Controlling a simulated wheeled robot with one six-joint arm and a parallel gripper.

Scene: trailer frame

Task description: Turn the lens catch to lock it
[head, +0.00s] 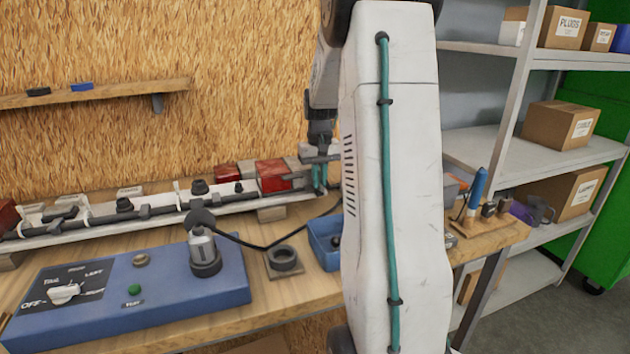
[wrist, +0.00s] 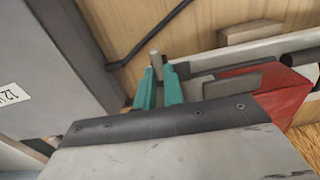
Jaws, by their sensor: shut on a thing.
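The red lamp lens (head: 272,175) is at the right end of the light bar, and it also shows in the wrist view (wrist: 285,98) to the right of my fingers. My gripper (head: 319,178) is just right of the lens, with teal fingers pointing down. In the wrist view my gripper (wrist: 158,88) is closed around a small pale grey tab, which looks like the lens catch (wrist: 155,58). Only the tab's end shows beyond the fingertips. The catch's turn angle cannot be told. In the head view my arm covers the area right of the gripper.
A blue switch box (head: 190,291) with a dial stands on the bench in front. A black cable (head: 265,247) runs across the bench. Shelves with cardboard boxes (head: 558,126) stand at right.

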